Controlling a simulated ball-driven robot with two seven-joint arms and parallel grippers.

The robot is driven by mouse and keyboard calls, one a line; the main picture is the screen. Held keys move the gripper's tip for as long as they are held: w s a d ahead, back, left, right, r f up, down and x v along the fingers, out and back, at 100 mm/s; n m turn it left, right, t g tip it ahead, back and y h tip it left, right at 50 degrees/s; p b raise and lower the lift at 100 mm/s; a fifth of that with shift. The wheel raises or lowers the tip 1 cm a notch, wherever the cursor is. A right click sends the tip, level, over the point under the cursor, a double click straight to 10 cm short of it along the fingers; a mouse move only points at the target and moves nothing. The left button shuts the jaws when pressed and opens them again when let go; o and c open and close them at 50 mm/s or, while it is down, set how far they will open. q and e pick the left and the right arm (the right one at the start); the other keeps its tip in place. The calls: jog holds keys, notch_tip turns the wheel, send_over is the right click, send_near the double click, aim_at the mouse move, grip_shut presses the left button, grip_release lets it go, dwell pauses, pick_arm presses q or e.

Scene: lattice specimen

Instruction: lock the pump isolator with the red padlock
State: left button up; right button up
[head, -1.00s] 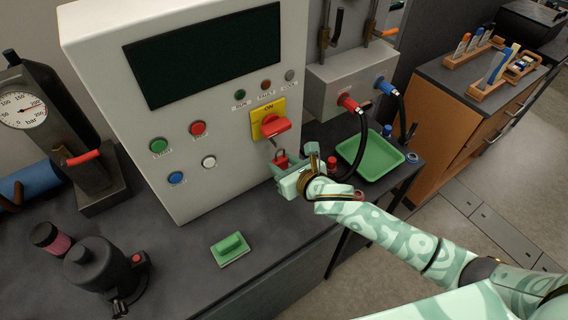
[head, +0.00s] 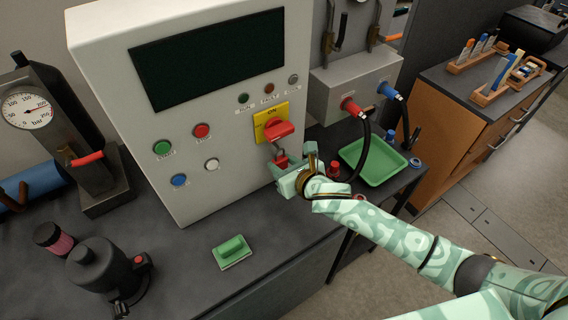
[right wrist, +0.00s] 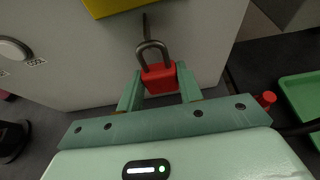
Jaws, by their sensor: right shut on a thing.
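The pump isolator is a red rotary handle (head: 279,131) on a yellow plate (head: 264,122) marked ON, on the front of the white control cabinet (head: 120,100). My right gripper (head: 283,172) is shut on the red padlock (head: 282,161), just below the handle. In the right wrist view the padlock (right wrist: 158,78) sits upright between the fingers (right wrist: 160,88), its grey shackle pointing up towards the cabinet. A thin dark piece shows at the top of the shackle. I cannot tell whether they touch. The yellow plate's lower edge (right wrist: 112,6) is above. My left gripper is not in view.
A green block on a plate (head: 232,252) lies on the bench in front. A press with a gauge (head: 32,112) stands left. The bench in front of the cabinet is mostly clear.

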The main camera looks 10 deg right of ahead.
aim_at(282, 163)
jog(key=shift+r, duration=0.15)
jog(key=o, duration=0.9)
jog(key=shift+w, duration=0.1)
jog(key=shift+o, duration=0.4)
jog(key=shift+w+a, duration=0.1)
jog(key=shift+a, duration=0.05)
jog(key=o, duration=0.5)
jog(key=shift+p+v, duration=0.85)
jog(key=shift+v, duration=0.1)
jog(key=shift+p+v, duration=1.1)
jog(key=shift+v, duration=0.45)
